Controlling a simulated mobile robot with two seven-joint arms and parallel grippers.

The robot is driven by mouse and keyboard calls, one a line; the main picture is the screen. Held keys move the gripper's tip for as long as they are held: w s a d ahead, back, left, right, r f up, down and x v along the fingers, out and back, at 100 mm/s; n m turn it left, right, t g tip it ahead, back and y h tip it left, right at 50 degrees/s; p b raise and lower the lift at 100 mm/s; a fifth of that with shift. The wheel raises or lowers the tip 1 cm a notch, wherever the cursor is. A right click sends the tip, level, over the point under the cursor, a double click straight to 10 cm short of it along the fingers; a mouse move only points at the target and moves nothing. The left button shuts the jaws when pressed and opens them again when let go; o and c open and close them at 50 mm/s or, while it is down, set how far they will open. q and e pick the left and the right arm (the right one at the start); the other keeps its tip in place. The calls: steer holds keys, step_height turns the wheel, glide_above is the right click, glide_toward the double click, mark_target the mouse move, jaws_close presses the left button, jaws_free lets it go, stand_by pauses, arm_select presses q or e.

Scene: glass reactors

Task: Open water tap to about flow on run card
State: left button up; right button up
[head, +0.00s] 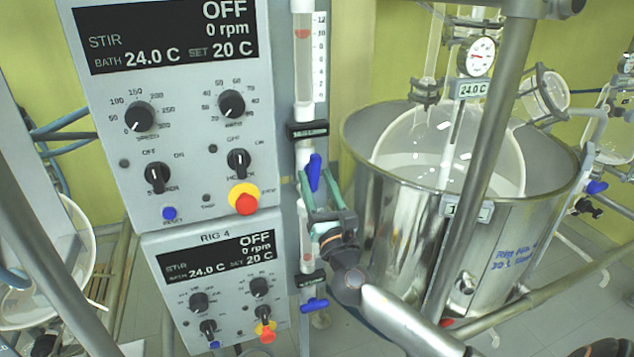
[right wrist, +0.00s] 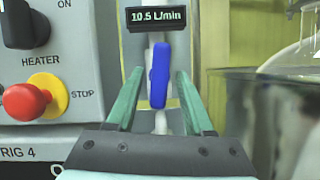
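The water tap's blue handle (head: 314,172) sits below a glass flow tube (head: 303,75) with a red float (head: 302,34) near the top of its scale. In the right wrist view the handle (right wrist: 158,75) stands nearly upright, slightly tilted, under a small black display (right wrist: 157,17) reading 10.5 L/min. My right gripper (head: 320,186) is open, its green fingers on either side of the handle. The wrist view shows gaps between the handle and both fingers (right wrist: 158,98). No run card is recognisable. My left gripper is not in view.
A control panel (head: 185,130) with knobs and a red stop button (head: 245,203) is close on the left; a lower panel (head: 220,290) reads RIG 4. A second blue handle (head: 314,305) lies crosswise below. A steel bath (head: 400,210) with a glass vessel stands right.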

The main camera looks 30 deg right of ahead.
steer(key=shift+o, duration=0.2)
steer(key=shift+s+a+f, duration=0.15)
steer(key=shift+s+f, duration=0.2)
steer(key=shift+s, duration=0.1)
steer(key=b+v, duration=0.3)
steer(key=v, duration=0.8)
steer(key=shift+s, duration=0.3)
